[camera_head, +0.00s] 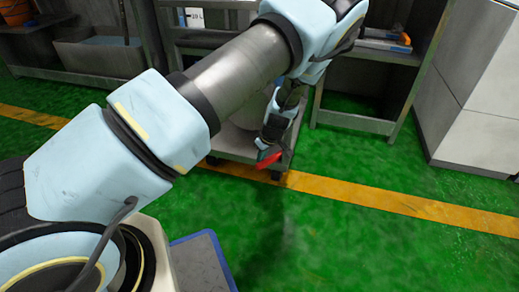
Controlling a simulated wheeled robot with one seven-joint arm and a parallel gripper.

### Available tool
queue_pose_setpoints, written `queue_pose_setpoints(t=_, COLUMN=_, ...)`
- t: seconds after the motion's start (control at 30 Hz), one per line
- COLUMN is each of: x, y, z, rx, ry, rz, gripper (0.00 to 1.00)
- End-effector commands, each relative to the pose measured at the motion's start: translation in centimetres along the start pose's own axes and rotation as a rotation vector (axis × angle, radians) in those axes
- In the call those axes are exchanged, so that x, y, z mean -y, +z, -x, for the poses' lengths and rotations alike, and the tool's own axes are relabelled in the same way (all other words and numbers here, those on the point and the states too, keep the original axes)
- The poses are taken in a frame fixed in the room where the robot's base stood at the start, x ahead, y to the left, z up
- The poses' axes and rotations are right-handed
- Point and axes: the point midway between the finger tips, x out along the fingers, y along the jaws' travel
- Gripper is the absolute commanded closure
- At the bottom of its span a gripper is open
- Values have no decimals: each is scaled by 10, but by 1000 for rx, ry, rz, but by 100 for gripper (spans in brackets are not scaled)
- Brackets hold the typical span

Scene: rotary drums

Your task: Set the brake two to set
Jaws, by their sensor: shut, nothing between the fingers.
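My gripper (269,140) is shut and empty. It points down at the front right corner of a low grey wheeled cart (238,148). A red piece (269,158) shows right at my gripper's tips, above the cart's front right caster (276,175). It may be a brake lever, but I cannot tell which brake it is or whether it is set. I cannot tell whether the tips touch it. Another caster (213,160) shows at the cart's front left. My arm hides much of the cart and the pale rounded body on it.
Grey metal benches (365,122) stand behind the cart, on both sides. A pale cabinet (475,110) stands at the right. A yellow line (380,197) crosses the green floor (400,250), which is clear in front and to the right.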

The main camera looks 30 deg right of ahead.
Motion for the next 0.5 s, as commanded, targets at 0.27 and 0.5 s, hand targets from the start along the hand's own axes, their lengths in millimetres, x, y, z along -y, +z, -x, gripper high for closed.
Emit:
queue_pose_setpoints(t=0.27, x=1, y=22, z=11, rx=-2, ry=-87, rz=244, gripper=100)
queue_pose_setpoints(t=0.5, x=-3, y=42, z=16, rx=-1, ry=-162, rz=460, gripper=100)
